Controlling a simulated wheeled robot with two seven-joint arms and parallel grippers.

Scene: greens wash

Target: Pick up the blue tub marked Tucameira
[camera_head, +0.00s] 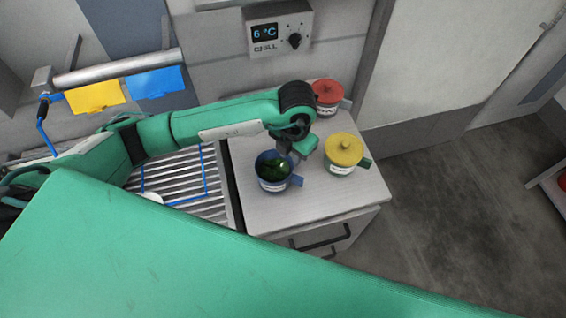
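The blue tub (272,185) stands on the grey cabinet top, open at the top with dark green leaves inside. It has a white label on its front, too small to read, and a blue handle at its right. My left arm reaches in from the left, and my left gripper (290,156) is at the tub's upper right rim. The fingers are mostly hidden by the wrist, so I cannot tell whether they are open or touching the tub. My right gripper is not in view.
A yellow-lidded tub (343,154) stands to the right and a red-lidded tub (327,97) behind, both on the cabinet top (333,203). A slatted metal rack (180,178) lies left. A chill panel (280,33) is on the wall.

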